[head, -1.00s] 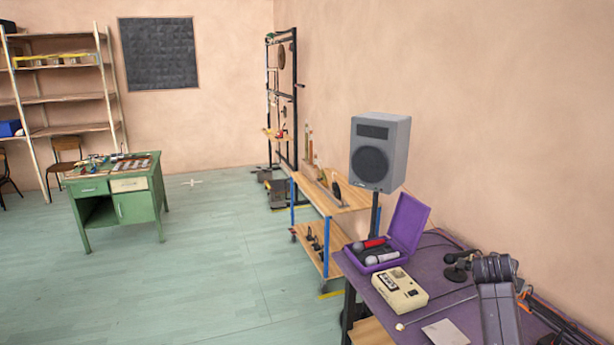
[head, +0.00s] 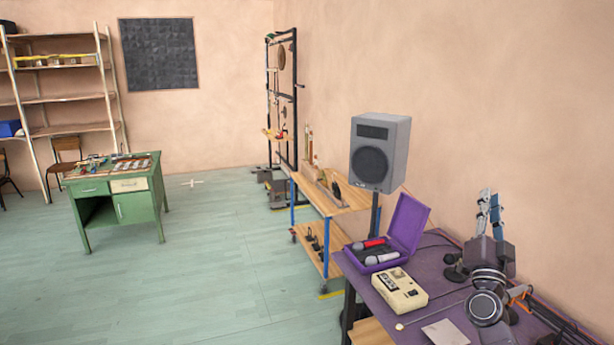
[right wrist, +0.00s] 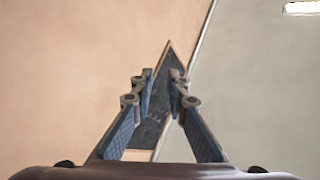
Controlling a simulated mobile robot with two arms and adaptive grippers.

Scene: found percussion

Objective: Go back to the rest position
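My right gripper (head: 490,200) shows in the head view at the right, above the purple table (head: 442,318), with its blue fingers pointing up. In the right wrist view its two fingers (right wrist: 161,82) stand apart with nothing between them. Behind the gap is a dark, pointed panel edge against plain wall. The gripper holds nothing. My left gripper is not in view.
The purple table holds an open purple case (head: 405,228) with microphones, a cream box (head: 399,290) and a desk microphone (head: 456,268). A grey speaker (head: 379,152) stands behind. A wooden cart (head: 335,207) and green desk (head: 135,207) lie beyond. Floor between is clear.

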